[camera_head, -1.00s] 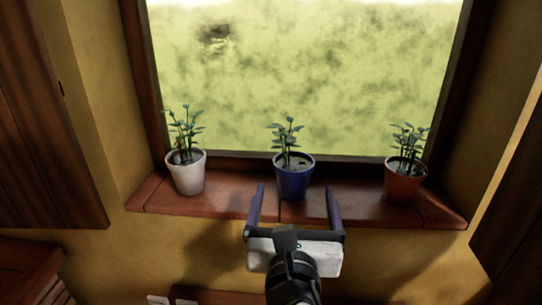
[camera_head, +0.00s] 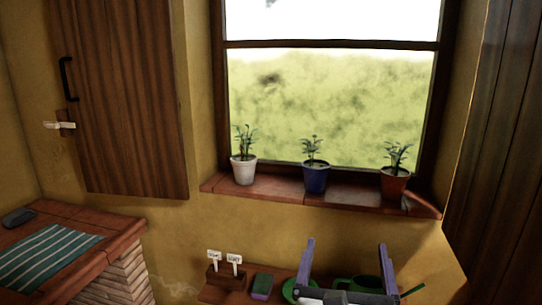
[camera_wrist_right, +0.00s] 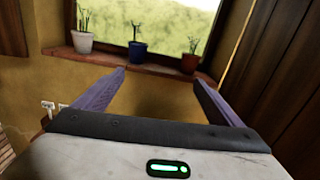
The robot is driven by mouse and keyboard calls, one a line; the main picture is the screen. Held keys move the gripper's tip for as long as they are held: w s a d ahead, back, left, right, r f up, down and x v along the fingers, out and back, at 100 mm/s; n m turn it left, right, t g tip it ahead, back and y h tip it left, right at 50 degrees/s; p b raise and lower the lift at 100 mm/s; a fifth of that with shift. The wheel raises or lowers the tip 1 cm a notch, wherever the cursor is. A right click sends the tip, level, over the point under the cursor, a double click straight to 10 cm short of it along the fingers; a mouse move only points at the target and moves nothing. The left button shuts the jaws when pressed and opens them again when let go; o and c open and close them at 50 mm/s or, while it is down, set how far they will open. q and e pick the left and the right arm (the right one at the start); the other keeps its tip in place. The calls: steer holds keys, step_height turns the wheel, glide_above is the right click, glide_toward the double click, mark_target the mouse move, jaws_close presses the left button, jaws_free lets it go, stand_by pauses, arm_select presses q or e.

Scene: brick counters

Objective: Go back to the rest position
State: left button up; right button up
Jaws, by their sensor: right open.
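My right gripper (camera_head: 346,268) is open and empty in front of the wall below the window sill. It also shows in the right wrist view (camera_wrist_right: 160,95), its two purple fingers wide apart with nothing between them. On the sill (camera_head: 275,190) stand three potted plants, upright and apart from the gripper: a white pot (camera_head: 243,171) at left, a blue pot (camera_head: 316,178) in the middle and a red-brown pot (camera_head: 394,181) at right. My left gripper is not in view.
A lower brick shelf (camera_head: 212,292) holds two small labelled markers (camera_head: 225,262), a green and purple sponge (camera_head: 262,286) and green dishes (camera_head: 365,284), partly hidden by my right gripper. At left is a brick counter (camera_head: 118,238) with a striped cloth (camera_head: 48,258). Wooden shutters (camera_head: 125,100) flank the window.

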steer(key=w+d+f+n+t+h, duration=0.1)
steer(key=d+f+n, duration=0.15)
steer(key=d, duration=0.45)
steer(key=w+d+f+n, duration=0.1)
steer(key=d+n, duration=0.2)
steer(key=d, duration=0.3)
steer(key=s+f+m+g+y, duration=0.25)
steer(key=f+m, duration=0.35)
steer(key=f, duration=0.5)
steer(key=s+f+m+g+y, duration=0.2)
steer(key=s+f+m+g, duration=0.3)
steer(key=f, duration=0.6)
steer(key=s+d+f+m+g+y, duration=0.35)
steer(key=s+f+m, duration=1.3)
steer(key=m, duration=0.55)
steer(key=a+m, duration=0.4)
steer(key=a, duration=0.8)
steer(key=shift+w+a+r+t, duration=0.2)
steer(key=shift+r+t, duration=0.2)
